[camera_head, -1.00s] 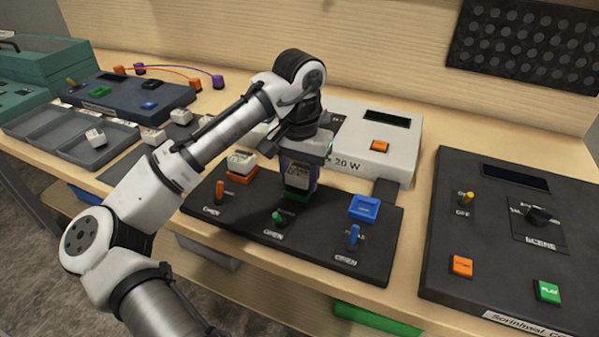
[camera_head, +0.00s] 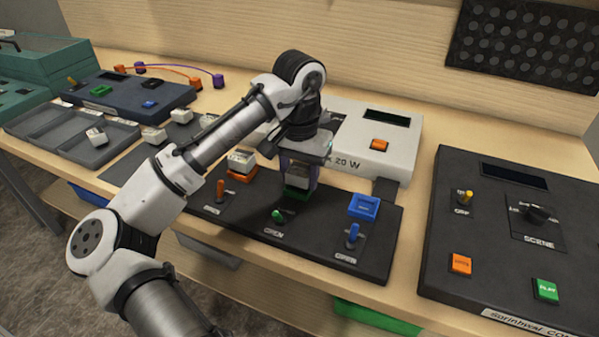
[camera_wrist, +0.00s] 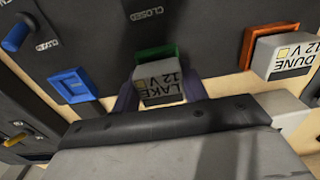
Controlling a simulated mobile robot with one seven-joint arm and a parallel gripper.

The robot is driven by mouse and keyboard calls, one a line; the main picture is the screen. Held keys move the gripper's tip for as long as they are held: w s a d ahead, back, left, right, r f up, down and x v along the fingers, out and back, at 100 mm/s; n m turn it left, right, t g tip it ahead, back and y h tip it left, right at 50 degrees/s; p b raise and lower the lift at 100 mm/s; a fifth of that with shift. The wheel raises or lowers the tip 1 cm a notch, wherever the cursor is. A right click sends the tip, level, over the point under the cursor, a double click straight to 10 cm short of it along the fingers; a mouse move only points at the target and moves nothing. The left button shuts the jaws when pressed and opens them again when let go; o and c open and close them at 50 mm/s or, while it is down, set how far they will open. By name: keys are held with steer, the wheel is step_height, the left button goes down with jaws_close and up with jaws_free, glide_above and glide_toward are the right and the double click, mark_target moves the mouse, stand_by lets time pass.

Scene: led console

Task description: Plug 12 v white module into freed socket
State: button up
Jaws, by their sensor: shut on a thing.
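My gripper (camera_wrist: 163,98) is shut on a white module (camera_wrist: 160,90) labelled LAKE 12 V, with purple fingers on both sides of it. In the head view my gripper (camera_head: 298,170) is upright over the middle of the dark socket panel (camera_head: 325,240). The module is at the green socket (camera_wrist: 155,54); the green rim (camera_head: 296,193) shows just below it. I cannot tell whether it is seated. A white DUNE 12 V module (camera_wrist: 290,55) sits in the orange socket (camera_head: 241,178) at the left. The blue socket (camera_head: 364,206) at the right holds no white module.
Orange (camera_head: 220,188), green (camera_head: 277,215) and blue (camera_head: 353,234) levers stand along the panel front. A white power unit (camera_head: 385,150) stands behind. A black console (camera_head: 500,240) is at the right. A grey tray (camera_head: 60,130) and loose modules (camera_head: 154,135) lie left.

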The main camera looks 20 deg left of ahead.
steer(key=shift+s+d+f, duration=0.1)
steer(key=shift+s+f, duration=0.15)
steer(key=shift+f, duration=0.5)
steer(key=o, duration=0.7)
steer(key=shift+o, duration=0.2)
steer(key=shift+r+p, duration=0.5)
steer(key=o, duration=0.3)
steer(key=shift+w+r+p, duration=0.15)
steer(key=shift+r+p, duration=0.35)
steer(key=shift+p, duration=0.05)
steer(key=shift+o, duration=0.2)
steer(key=shift+r+p, duration=0.55)
steer(key=shift+r, duration=0.05)
steer(key=shift+w+r+p, duration=0.1)
steer(key=shift+r+p, duration=2.05)
steer(key=shift+p, duration=0.2)
